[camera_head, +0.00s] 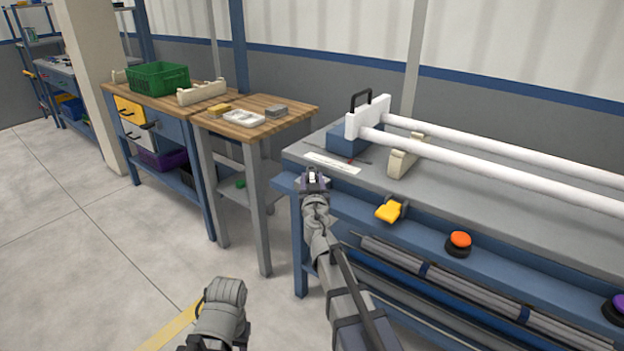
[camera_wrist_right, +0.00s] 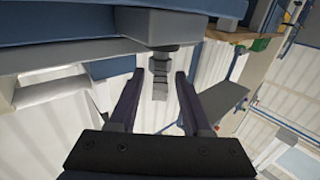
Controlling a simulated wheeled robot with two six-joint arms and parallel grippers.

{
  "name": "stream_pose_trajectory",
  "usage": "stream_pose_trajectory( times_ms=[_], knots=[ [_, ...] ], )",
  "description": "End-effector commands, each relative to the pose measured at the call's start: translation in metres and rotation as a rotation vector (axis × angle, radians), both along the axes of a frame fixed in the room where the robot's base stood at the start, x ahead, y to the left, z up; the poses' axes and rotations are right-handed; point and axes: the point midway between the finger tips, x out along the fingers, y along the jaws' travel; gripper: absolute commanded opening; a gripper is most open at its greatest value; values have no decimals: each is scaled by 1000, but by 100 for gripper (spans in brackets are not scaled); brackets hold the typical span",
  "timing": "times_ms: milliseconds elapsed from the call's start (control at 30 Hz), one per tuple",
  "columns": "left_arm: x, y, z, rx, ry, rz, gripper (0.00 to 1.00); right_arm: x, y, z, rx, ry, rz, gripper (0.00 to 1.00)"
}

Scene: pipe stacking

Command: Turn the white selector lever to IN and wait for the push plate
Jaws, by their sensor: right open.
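The pale selector lever (camera_wrist_right: 159,80) hangs from a grey block (camera_wrist_right: 150,32) in the right wrist view, between the spread fingers of my right gripper (camera_wrist_right: 155,92). A gap shows on each side of it. In the head view, my right gripper (camera_head: 313,178) is at the bench's front left corner, with a small white part between its fingers. The lever's setting cannot be read. A white plate (camera_head: 370,116) with a black handle stands at the left end of two white pipes (camera_head: 500,158); I cannot tell whether it is the push plate. My left gripper is out of view.
A white strip (camera_head: 332,162) lies on the bench. A wooden-topped table (camera_head: 290,107) stands left. Floor (camera_head: 90,235) is open further left.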

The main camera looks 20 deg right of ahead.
Motion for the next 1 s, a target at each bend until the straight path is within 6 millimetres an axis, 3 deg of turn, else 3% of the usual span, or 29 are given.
stream_pose_trajectory(
  times_ms=[300, 733, 1000],
  knots=[
    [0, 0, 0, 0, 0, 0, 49, 6, -1, 0, 0, 0, 0, 49],
    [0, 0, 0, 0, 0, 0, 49, 6, -1, 0, 0, 0, 0, 0],
    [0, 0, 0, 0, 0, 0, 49, 6, -1, 0, 0, 0, 0, 0]
  ],
)
